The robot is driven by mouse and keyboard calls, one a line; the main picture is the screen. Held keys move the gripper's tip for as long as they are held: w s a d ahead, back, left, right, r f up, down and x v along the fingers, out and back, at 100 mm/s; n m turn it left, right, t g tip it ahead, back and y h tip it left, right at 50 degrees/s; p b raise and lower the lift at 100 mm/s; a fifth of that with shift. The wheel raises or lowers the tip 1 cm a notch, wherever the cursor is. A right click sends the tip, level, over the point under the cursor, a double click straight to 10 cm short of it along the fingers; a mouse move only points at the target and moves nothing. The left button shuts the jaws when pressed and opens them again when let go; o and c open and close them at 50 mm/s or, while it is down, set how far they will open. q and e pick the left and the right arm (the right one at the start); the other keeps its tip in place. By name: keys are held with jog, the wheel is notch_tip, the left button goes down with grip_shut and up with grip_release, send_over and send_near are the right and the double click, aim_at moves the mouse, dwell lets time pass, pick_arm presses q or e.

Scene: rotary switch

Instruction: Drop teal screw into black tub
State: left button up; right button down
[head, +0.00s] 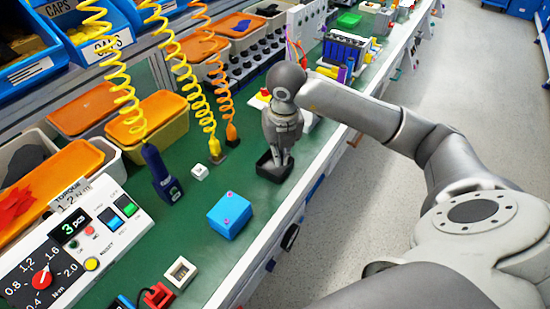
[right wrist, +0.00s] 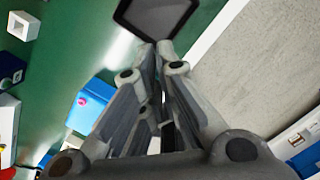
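The black tub (head: 268,171) stands on the green bench top near its front edge. It also shows at the top of the right wrist view (right wrist: 165,12), where the visible part of its inside looks empty. My right gripper (head: 280,160) points down over the tub. In the right wrist view its fingertips (right wrist: 157,48) are close together at the tub's near edge, and I see nothing between them. I cannot make out a teal screw in either view; the fingers could hide a small part. My left gripper is not in view.
A dark tool (head: 162,176) hangs on a yellow coiled cord. A control panel (head: 75,240) and orange-lidded bins (head: 150,116) stand further left. A rack (head: 347,52) stands beyond my right arm.

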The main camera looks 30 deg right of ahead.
send_over(275, 168)
jog(key=f, duration=0.5)
jog(key=shift+s+a+f+p, duration=0.2)
jog(key=shift+s+f+p, duration=0.1)
jog(key=shift+s+f, duration=0.1)
notch_tip(275, 168, down, 3)
jog(key=shift+w+p, duration=0.1)
jog(key=shift+p, duration=0.5)
jog(key=shift+f, duration=0.3)
jog(key=c, duration=1.9)
grip_release()
jog(key=shift+r, duration=0.35)
jog(key=r, duration=0.4)
jog(key=s+r+b, duration=0.1)
jog(key=r, duration=0.2)
jog(key=r+b, duration=0.1)
jog(key=r, duration=0.3)
jog(key=shift+s+a+r, duration=0.2)
jog(key=shift+s+r, duration=0.1)
